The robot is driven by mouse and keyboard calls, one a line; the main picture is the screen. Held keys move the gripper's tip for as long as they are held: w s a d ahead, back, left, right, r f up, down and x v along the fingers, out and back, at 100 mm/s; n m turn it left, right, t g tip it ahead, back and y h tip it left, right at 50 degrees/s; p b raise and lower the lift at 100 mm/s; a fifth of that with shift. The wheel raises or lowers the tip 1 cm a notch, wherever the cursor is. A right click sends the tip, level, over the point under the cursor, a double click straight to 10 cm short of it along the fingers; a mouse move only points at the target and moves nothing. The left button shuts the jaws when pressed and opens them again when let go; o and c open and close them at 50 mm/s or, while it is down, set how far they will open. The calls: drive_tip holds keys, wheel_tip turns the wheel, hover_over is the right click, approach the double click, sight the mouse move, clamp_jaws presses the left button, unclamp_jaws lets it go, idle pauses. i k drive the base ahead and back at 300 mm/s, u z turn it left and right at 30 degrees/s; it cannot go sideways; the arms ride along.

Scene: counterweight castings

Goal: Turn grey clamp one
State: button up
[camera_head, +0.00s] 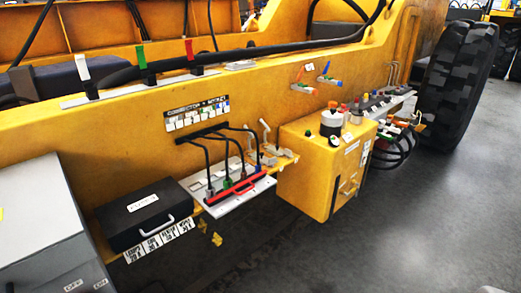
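No clamp can be read as number one in the head view. Small grey upright levers (265,130) stand on a yellow bracket just left of the yellow box, and they may be the grey clamps. Three upright handles stand on a pale strip along the yellow frame: a whitish one (83,68), a green one (141,56) and a red one (189,48). My gripper is not in view.
A black case (150,213) and a white connector plate (212,190) with a red bar and black cables jut from the yellow frame. A yellow box (312,165) carries buttons. A big tyre (460,85) stands at right. The grey floor (400,230) at front right is clear.

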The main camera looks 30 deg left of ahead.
sight(272, 161)
drive_tip(key=u, duration=0.55)
drive_tip(key=i, duration=0.8)
drive_tip(key=u, duration=1.4)
drive_tip(key=i, duration=0.5)
drive_tip(key=u, duration=0.45)
